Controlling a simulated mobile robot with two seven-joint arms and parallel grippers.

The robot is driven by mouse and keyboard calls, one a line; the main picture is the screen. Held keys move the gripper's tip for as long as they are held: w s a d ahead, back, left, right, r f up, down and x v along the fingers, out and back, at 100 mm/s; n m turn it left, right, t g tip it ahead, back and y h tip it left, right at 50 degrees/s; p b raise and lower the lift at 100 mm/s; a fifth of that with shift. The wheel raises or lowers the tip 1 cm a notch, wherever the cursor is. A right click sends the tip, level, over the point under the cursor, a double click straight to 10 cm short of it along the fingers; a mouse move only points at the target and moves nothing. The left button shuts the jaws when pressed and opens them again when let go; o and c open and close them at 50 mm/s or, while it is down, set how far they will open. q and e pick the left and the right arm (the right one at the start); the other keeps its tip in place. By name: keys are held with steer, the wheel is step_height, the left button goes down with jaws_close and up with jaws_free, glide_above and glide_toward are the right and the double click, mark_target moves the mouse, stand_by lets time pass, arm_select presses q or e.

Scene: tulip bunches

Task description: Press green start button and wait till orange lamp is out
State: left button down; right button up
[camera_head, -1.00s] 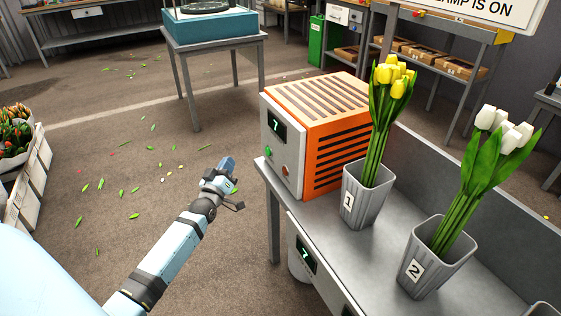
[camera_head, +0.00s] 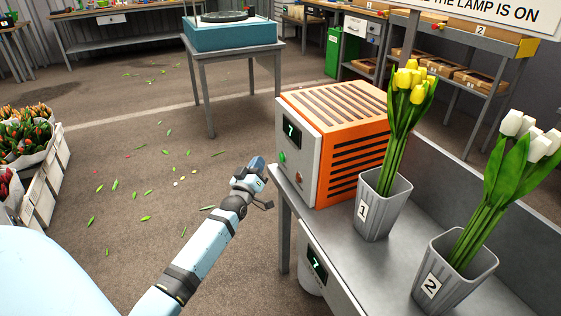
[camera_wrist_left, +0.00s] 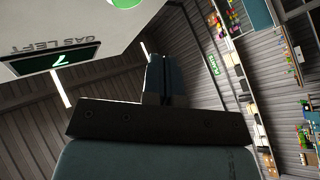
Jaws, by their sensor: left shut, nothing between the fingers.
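The orange slatted machine (camera_head: 345,120) stands on the grey table, with a pale front panel. The panel has a display reading 7 (camera_head: 291,131), a green button (camera_head: 282,157) and a small red-orange round (camera_head: 299,177); I cannot tell whether that is the lamp or whether it is lit. My left gripper (camera_head: 257,164) is shut and empty, just left of the green button, apart from it. In the left wrist view, the shut fingers (camera_wrist_left: 166,80) point up, a green disc (camera_wrist_left: 126,2) is cut off at the top, and a display reads 7 under "GAS LEFT". My right gripper is out of view.
Grey vases 1 (camera_head: 382,218) and 2 (camera_head: 455,285) hold yellow and white tulips on the grey table (camera_head: 350,262), right of the machine. A second display (camera_head: 317,264) is below the tabletop. Tulip crates (camera_head: 45,185) stand left. Floor between is open, with scattered leaves.

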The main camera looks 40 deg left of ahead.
mark_target(281, 157)
arm_select(q)
steer(key=shift+w+d, duration=0.45)
steer(key=shift+w, duration=0.35)
steer(key=shift+w+d, duration=0.4)
steer(key=shift+w, duration=0.4)
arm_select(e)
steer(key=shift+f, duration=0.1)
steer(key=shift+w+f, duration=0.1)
arm_select(q)
steer(key=shift+w, duration=0.1)
stand_by(0.6)
steer(key=shift+w+d, duration=0.15)
steer(key=shift+w, duration=0.1)
